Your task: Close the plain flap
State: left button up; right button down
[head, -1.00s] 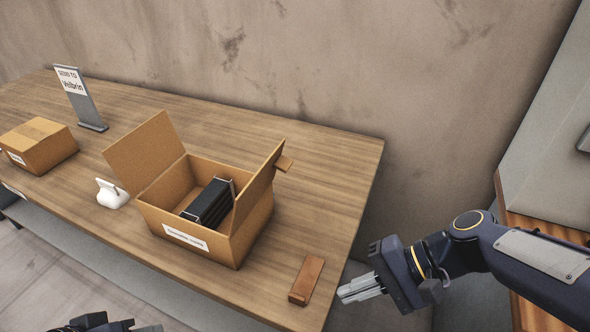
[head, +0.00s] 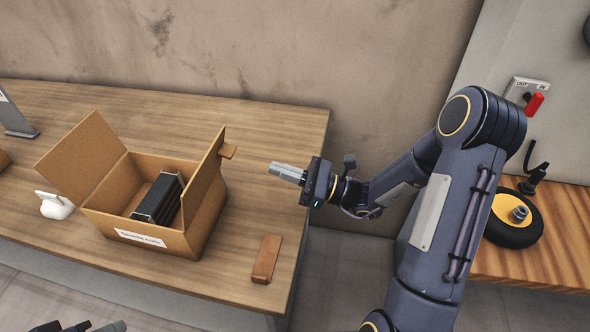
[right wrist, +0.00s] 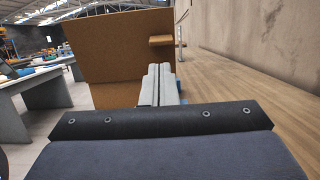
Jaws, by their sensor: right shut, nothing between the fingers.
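An open cardboard box (head: 160,240) stands on the table with two raised flaps. The plain flap (head: 80,162) is on the left and leans outward. The flap with a tab (head: 205,183) is on the right, nearly upright, its small tab (head: 228,151) pointing right. My right gripper (head: 273,168) is shut and empty, to the right of the tabbed flap and apart from it, pointing left. In the right wrist view the tabbed flap (right wrist: 115,60) stands ahead of the shut fingers (right wrist: 159,72).
A black finned part (head: 158,198) sits inside the box. A brown block (head: 266,258) lies right of the box, near the table's right edge. A small white object (head: 55,205) is left of the box, a grey sign stand (head: 15,120) further back. The table behind the box is clear.

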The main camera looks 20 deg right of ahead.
jog(key=p+x, duration=0.2)
jog(key=x, duration=0.6)
jog(key=shift+a, duration=0.1)
jog(key=shift+r, duration=0.1)
